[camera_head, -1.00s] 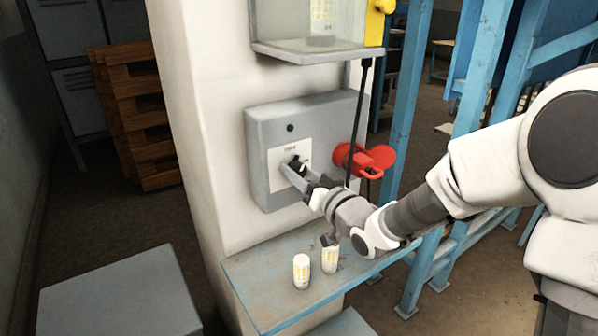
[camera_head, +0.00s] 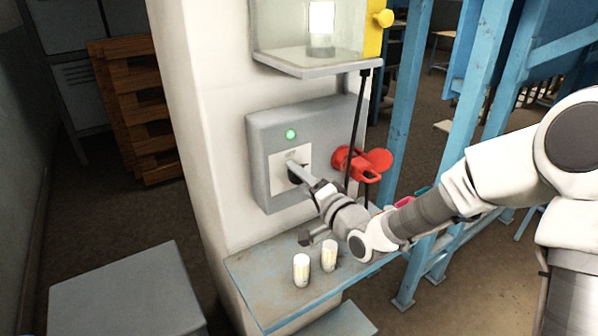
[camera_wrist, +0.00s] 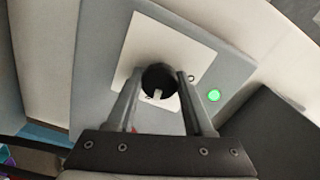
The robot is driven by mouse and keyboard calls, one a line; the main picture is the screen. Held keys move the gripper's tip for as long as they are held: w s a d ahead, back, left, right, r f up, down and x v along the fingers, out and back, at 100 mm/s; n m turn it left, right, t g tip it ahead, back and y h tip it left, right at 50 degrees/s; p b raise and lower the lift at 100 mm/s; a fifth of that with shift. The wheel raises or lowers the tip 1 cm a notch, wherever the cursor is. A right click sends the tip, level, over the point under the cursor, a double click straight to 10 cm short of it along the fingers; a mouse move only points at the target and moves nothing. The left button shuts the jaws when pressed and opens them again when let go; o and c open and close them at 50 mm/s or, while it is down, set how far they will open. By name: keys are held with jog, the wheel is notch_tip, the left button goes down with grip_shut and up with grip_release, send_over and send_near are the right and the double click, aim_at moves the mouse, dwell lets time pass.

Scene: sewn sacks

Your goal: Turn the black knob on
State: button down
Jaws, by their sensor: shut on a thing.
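The black knob (camera_wrist: 158,82) sits on a white plate (camera_wrist: 132,62) on the front of a grey box. A pale mark shows on the knob's face in the wrist view. My gripper (camera_head: 293,168) is at the knob, with one finger on each side of it, shut on it. In the head view the fingers hide part of the knob (camera_head: 297,177). A small lamp (camera_head: 291,134) above the plate glows green; it also glows in the wrist view (camera_wrist: 214,95).
The grey box (camera_head: 262,150) is fixed to a white pillar. A red handle (camera_head: 362,162) juts out right of it, beside a black cable. Below, a blue-edged shelf (camera_head: 262,290) carries two white cylinders (camera_head: 302,270). A lit glass case (camera_head: 318,50) is above.

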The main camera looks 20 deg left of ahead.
jog(key=shift+m+p, duration=0.45)
jog(key=shift+m, duration=0.55)
jog(key=shift+c, duration=1.4)
grip_release()
jog(key=p+v, duration=1.3)
jog(key=v, duration=0.4)
jog(key=shift+d+p, duration=0.2)
jog(key=shift+p, duration=0.2)
jog(key=shift+s, duration=0.1)
